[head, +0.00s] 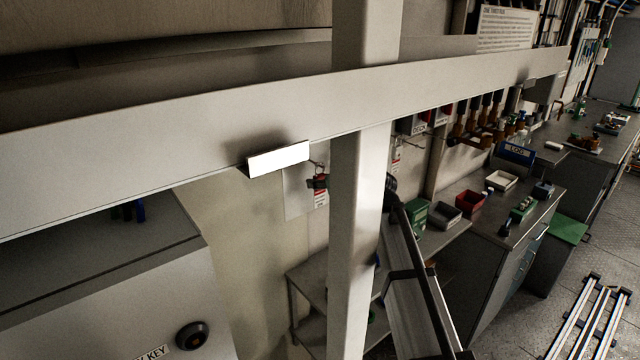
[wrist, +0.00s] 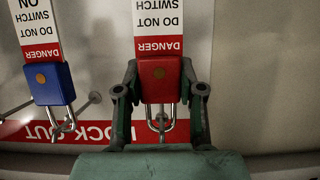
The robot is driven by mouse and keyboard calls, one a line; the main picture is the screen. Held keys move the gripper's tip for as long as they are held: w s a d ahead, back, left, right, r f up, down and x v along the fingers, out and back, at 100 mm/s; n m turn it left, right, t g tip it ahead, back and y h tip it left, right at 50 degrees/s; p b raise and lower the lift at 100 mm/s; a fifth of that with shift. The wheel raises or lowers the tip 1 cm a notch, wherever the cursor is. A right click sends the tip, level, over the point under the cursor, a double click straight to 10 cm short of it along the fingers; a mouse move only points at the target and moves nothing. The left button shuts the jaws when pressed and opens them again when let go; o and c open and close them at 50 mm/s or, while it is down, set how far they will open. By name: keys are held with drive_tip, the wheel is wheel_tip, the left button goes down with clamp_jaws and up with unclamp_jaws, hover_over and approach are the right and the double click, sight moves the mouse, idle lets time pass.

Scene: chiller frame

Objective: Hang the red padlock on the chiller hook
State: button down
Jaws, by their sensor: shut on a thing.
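The red padlock (wrist: 159,80) is in the middle of the wrist view, its shackle toward the bottom of the picture. My gripper (wrist: 159,76) is shut on it, one green-grey finger at each side. A white and red DANGER tag (wrist: 160,28) shows directly beyond the padlock. A thin metal hook end (wrist: 161,118) shows at the red padlock's shackle; I cannot tell whether the shackle is around it or only in front of it.
A blue padlock (wrist: 48,84) with its own tag (wrist: 38,25) is close at the left, beside a hook with a ball end (wrist: 95,97). Behind is a LOCK OUT board (wrist: 110,131). The head view shows a white beam (head: 120,135) and post (head: 357,240).

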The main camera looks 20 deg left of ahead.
drive_tip(key=shift+r, duration=0.15)
drive_tip(key=shift+r+b, duration=0.4)
drive_tip(key=shift+b, duration=0.05)
drive_tip(key=s+d+b, duration=0.4)
drive_tip(key=s+d, duration=0.5)
drive_tip(key=d, duration=0.6)
drive_tip(key=shift+s+d+r+b, duration=0.2)
drive_tip(key=shift+b, duration=0.15)
drive_tip(key=shift+w, duration=0.1)
